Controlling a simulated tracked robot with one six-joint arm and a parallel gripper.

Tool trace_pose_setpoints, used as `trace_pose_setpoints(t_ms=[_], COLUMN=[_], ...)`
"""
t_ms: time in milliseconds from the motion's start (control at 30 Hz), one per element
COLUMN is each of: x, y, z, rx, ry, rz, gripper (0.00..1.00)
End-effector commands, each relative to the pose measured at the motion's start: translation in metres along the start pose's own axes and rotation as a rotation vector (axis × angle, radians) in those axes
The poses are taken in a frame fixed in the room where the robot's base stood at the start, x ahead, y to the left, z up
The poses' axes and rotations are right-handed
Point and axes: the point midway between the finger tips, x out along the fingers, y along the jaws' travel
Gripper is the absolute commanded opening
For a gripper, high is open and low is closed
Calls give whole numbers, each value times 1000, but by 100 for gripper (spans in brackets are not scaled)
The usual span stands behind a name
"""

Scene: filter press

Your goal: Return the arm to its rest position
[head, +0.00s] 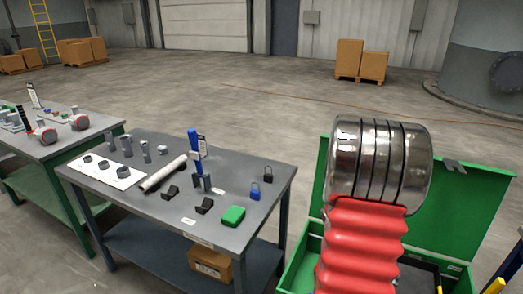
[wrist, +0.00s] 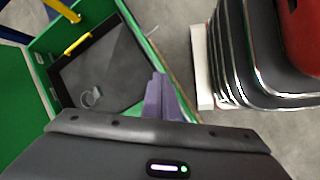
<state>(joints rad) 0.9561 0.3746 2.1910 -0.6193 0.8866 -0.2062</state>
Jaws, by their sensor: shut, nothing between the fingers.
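My gripper (wrist: 158,90) shows in the wrist view as purple-grey fingers held together, with nothing between them. It is above the edge of an open green box (wrist: 125,25). In the head view my red, ribbed arm with its chrome joint stands at the right, in front of the green box (head: 462,205). My gripper does not show in that view. The arm hides part of the box.
Left of my arm stands a grey table (head: 150,205) with a blue-handled tool (head: 195,145), a green block (head: 233,215), padlocks and small fittings. Another table (head: 60,150) stands further left. Cardboard boxes (head: 348,58) stand far back. Open floor lies behind the tables.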

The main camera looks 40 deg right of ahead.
Motion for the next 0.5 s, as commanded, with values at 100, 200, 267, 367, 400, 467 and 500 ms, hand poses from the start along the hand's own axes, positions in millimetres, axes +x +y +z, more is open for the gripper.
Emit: trace_pose_setpoints(t_ms=[100,200,267,367,400,467,500], x=[-28,-49,-61,-80,-88,-99,-107], y=[-18,-34,-44,-60,-67,-77,-84], z=[-5,-8,-9,-11,-12,-12,-13], rx=[41,72,88,110,118,128,134], ry=[52,94,119,162,179,205,224], rz=[-4,-12,-17,-27,-31,-37,-42], gripper=[0,0,0,0,0,0,0])
